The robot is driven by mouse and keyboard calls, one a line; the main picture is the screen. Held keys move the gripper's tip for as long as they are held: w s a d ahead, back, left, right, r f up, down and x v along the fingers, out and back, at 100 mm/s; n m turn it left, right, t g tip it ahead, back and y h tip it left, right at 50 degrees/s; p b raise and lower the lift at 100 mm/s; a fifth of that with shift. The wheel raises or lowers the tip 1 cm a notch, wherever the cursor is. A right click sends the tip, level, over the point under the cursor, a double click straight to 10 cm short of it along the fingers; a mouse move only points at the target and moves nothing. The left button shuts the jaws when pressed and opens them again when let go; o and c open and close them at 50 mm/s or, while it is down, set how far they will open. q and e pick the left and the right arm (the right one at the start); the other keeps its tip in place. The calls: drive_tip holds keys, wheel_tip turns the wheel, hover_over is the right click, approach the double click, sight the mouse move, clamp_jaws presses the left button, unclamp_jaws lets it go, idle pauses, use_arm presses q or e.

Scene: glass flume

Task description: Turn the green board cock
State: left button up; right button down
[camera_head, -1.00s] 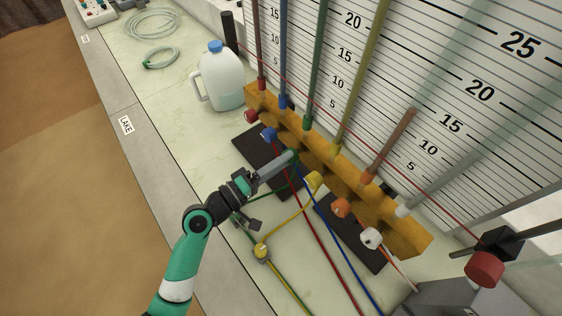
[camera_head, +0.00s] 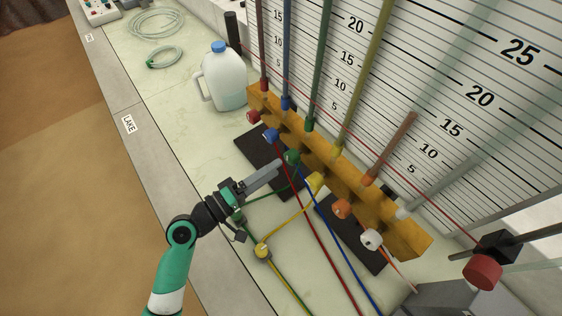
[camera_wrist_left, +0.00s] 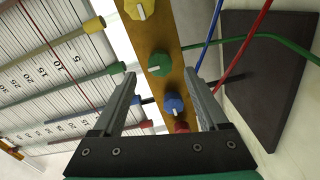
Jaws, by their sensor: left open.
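The green board cock (camera_head: 291,157) is a round green knob on the orange-yellow manifold bar, below the green tube. In the left wrist view the green cock (camera_wrist_left: 159,64) has a pale pointer mark and lies just beyond the fingertips, centred between them. My left gripper (camera_head: 279,167) is open and empty, just short of the cock on its lower-left side, with a small gap in between. Its two fingers (camera_wrist_left: 161,76) spread wide in the wrist view. My right gripper is not in view.
Neighbouring cocks are blue (camera_head: 270,135) and yellow (camera_head: 316,181); orange, white and red ones share the bar (camera_head: 405,232). A blue cock (camera_wrist_left: 173,104) shows between my fingers. Coloured hoses cross the bench near the gripper. A white jug (camera_head: 222,82) stands at the back left.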

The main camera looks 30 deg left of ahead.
use_arm(q)
drive_tip(key=v, duration=0.7)
drive_tip(key=shift+s, duration=0.3)
drive_tip(key=shift+a, duration=0.1)
